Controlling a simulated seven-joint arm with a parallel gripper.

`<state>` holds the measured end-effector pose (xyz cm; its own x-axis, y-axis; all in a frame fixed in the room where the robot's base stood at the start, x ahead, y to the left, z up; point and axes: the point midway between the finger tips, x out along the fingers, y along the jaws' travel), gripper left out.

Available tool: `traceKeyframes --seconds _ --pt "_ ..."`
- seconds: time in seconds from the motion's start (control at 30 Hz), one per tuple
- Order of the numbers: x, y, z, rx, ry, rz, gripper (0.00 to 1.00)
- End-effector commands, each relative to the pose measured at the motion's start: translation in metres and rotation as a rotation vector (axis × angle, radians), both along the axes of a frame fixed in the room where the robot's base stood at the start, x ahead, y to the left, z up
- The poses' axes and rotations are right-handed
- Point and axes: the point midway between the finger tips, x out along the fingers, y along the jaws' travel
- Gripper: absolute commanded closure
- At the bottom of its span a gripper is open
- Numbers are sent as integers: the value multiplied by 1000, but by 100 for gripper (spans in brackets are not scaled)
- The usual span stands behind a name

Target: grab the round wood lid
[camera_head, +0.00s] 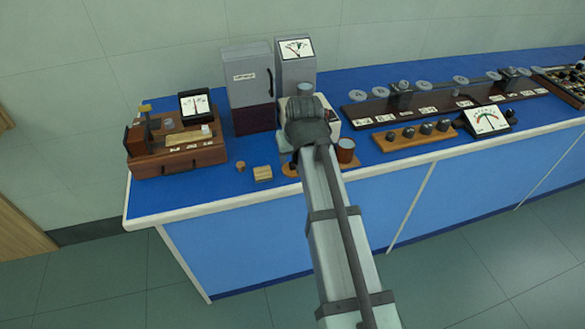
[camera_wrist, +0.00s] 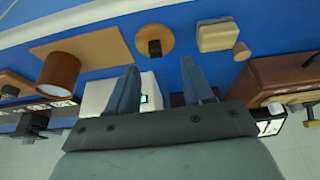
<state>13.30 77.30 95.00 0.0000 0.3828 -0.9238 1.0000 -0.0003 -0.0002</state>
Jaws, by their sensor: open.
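The round wood lid (camera_wrist: 143,31) is a flat tan disc with a dark knob in the middle, lying on the blue bench top. In the wrist view it is at top centre, beyond my fingertips and roughly in line with the gap between them. In the head view a small part of the lid (camera_head: 289,170) shows at the left edge of my arm; the rest is hidden. My gripper (camera_wrist: 160,78) is open, with two blue-grey fingers apart and nothing between them. The fingers are not touching the lid.
A small light wood box (camera_wrist: 217,36) and a cork (camera_wrist: 241,51) lie right of the lid in the wrist view. A wooden instrument case (camera_head: 180,157) stands at the bench's left.

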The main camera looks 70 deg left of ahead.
Motion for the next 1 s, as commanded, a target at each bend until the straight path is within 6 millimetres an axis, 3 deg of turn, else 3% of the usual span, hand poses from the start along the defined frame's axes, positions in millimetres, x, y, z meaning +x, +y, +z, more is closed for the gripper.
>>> traceKeyframes --seconds 0.37,0.73,1.0 --pt "2 7 -16 -1 0 0 49" --pt "7 25 -54 -2 0 1 49" --pt "7 26 -58 0 0 0 49"
